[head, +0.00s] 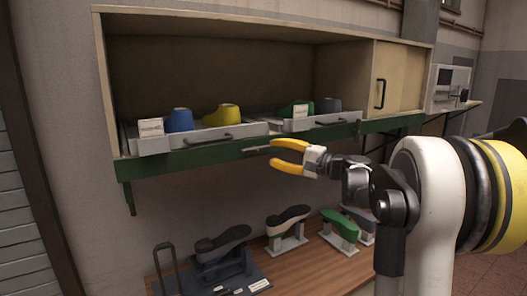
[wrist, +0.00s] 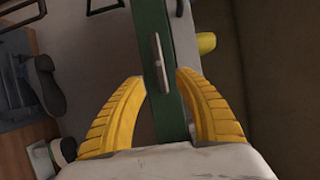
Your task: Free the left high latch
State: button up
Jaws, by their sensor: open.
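A small metal latch bar (head: 257,149) lies on the green rail (head: 190,160) below the high cabinet, near the gap between the two drawers. In the wrist view the latch (wrist: 158,63) runs lengthwise on the green rail (wrist: 148,25), just beyond my fingertips. My gripper (head: 272,154) is open, its yellow fingers facing the rail from the right. In the wrist view the fingers (wrist: 160,77) stand one on each side of the rail, with nothing held. I cannot tell from these views whether they touch the rail.
The left drawer (head: 205,140) holds blue and yellow lasts; the right drawer (head: 310,126) holds green and grey-blue ones. Both have dark handles. A sliding door (head: 400,80) covers the cabinet's right end. Below, a wooden bench (head: 290,268) carries several lasts on stands.

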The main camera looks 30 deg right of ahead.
jog(key=v, duration=0.5)
jog(key=shift+s, duration=0.2)
jog(key=s+a+f+n+g+h+b, duration=0.1)
jog(key=s+a+f+n+g+b, duration=0.4)
jog(key=a+f, duration=0.55)
jog(key=s+a+f+g+b, duration=0.2)
jog(key=s+a+f+b, duration=0.2)
jog(key=a+f+b, duration=0.5)
jog(key=s+a+f+n+h+b, duration=0.2)
jog(key=s+f+b, duration=0.1)
jog(key=s+f, duration=0.3)
jog(key=s+a+f+n+g+h+b, duration=0.1)
jog(key=s+a+f+n+h+b, duration=0.1)
jog(key=s+f, duration=0.4)
jog(key=s+a+f+n+g+h+b, duration=0.1)
jog(key=s+a+f+n+b, duration=0.3)
jog(key=f, duration=1)
jog(key=s+h+b, duration=0.1)
jog(key=s, duration=0.2)
jog(key=shift+f+b, duration=0.25)
jog(key=shift+b, duration=0.05)
jog(key=shift+c, duration=0.5)
